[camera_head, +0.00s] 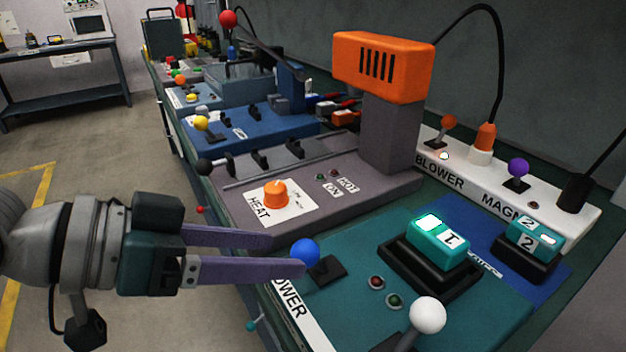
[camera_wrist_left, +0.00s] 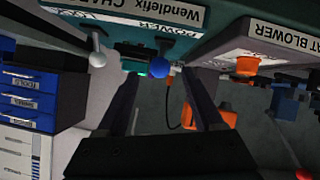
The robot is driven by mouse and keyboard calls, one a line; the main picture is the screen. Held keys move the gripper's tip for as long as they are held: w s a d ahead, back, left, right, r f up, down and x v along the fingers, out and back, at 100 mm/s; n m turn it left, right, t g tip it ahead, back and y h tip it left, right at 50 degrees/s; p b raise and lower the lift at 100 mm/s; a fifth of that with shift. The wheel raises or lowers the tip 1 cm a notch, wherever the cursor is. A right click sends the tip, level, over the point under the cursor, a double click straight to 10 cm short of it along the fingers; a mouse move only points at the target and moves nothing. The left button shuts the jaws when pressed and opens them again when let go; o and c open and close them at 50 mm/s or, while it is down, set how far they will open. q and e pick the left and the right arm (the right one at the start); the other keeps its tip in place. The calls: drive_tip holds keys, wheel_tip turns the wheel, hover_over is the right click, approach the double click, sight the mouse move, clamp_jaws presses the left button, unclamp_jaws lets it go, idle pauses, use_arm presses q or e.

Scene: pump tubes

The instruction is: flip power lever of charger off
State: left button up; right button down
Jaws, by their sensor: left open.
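The charger is a teal unit (camera_head: 350,325) at the front right, with a white label strip ending in "OWER". A lever with a blue ball knob (camera_head: 305,252) rises from a black slot plate on its left part. My left gripper (camera_head: 288,255) comes in from the left, open, its two purple fingers pointing at the blue knob. The lower fingertip overlaps the knob's edge in the head view; I cannot tell if they touch. In the left wrist view the blue knob (camera_wrist_left: 158,67) shows between the finger tips, by the POWER label. My right gripper is not in view.
A white-ball lever (camera_head: 428,315) stands on the charger's front, and a teal battery (camera_head: 438,240) sits in a black cradle. The grey heat blower (camera_head: 340,190) with an orange dial (camera_head: 276,194) lies just behind. Open floor is at left.

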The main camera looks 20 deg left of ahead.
use_arm(q)
drive_tip(key=shift+p+v, duration=0.3)
drive_tip(key=shift+v, duration=2.05)
